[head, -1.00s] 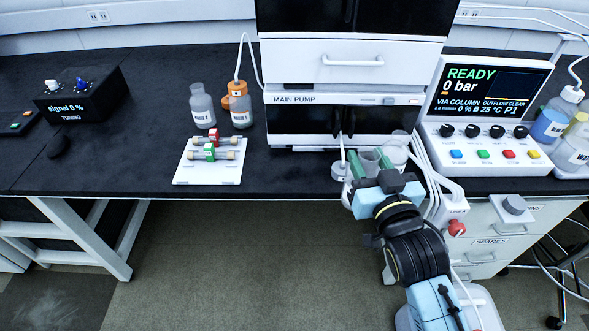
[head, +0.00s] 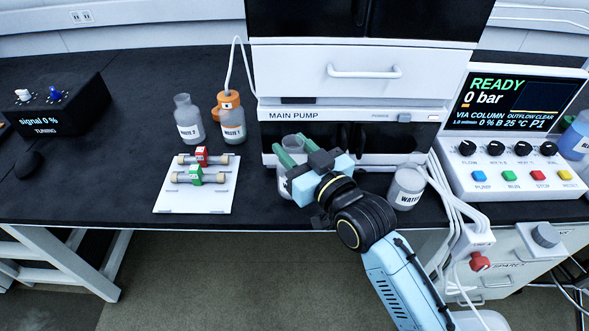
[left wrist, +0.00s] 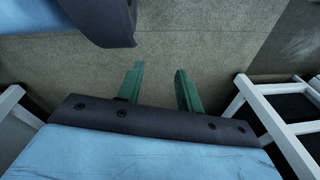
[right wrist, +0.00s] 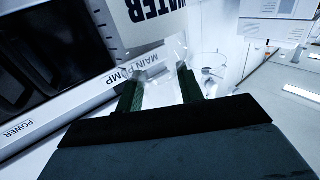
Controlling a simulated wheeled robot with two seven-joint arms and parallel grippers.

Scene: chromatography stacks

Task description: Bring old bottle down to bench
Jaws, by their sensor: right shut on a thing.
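My right gripper (head: 290,158) is shut on a clear bottle (head: 293,142) in front of the main pump unit (head: 300,117). The gripper hides most of this bottle, and I cannot tell whether its base touches the bench. In the right wrist view, a bottle labelled WATER (right wrist: 152,30) shows beyond the green fingertips and seems to be the held one. Another clear labelled bottle (head: 407,180) stands on the black bench (head: 130,110) to the right of my right gripper. My left gripper (left wrist: 160,80) is open and empty above the floor.
A white tray (head: 190,205) with two columns lies left of the right gripper. Two waste bottles (head: 189,122) stand behind it. Tubing and a control panel (head: 515,170) are at right.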

